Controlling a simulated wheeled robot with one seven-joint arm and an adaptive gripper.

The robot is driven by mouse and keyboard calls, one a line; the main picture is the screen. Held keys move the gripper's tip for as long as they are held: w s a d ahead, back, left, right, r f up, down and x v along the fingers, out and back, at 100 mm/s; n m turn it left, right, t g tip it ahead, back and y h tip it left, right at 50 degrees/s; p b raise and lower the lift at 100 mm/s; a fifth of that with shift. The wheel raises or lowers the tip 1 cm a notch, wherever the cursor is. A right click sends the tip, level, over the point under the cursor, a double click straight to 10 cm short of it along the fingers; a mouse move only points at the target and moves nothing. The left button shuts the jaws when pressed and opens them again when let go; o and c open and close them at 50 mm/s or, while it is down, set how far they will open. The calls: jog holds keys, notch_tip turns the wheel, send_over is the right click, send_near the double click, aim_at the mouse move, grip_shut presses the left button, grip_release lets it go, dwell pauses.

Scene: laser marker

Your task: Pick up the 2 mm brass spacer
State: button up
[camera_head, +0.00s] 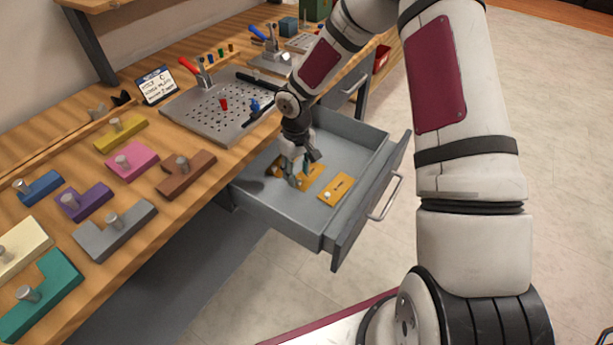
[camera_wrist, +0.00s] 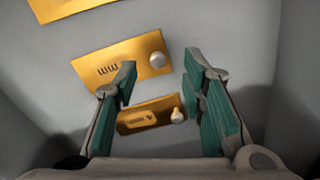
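Brass spacers lie in the open grey drawer. In the wrist view, one small labelled brass spacer (camera_wrist: 142,116) with a pale knob shows between my fingers. A larger brass spacer (camera_wrist: 112,66) with a knob lies beyond the fingertips, and another brass plate (camera_wrist: 62,6) is cut off at the top. I cannot read for sure which one is marked 2 mm. My gripper (camera_wrist: 161,68) is open, with green-padded fingers apart and nothing visibly clamped. In the head view my gripper (camera_head: 296,178) reaches down into the drawer and partly hides the spacers; one brass spacer (camera_head: 336,191) shows clear on the right.
The drawer (camera_head: 352,143) has raised walls close around my gripper and a front with a handle (camera_head: 385,197). The wooden bench (camera_head: 140,185) beside it holds several coloured knobbed blocks, a perforated metal plate (camera_head: 205,118) with a clamp, and a label card (camera_head: 155,86).

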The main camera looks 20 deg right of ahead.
aim_at(298, 180)
jog(key=shift+w+d+f, duration=0.1)
jog(key=shift+w+f, duration=0.05)
jog(key=shift+f, duration=1.65)
grip_shut()
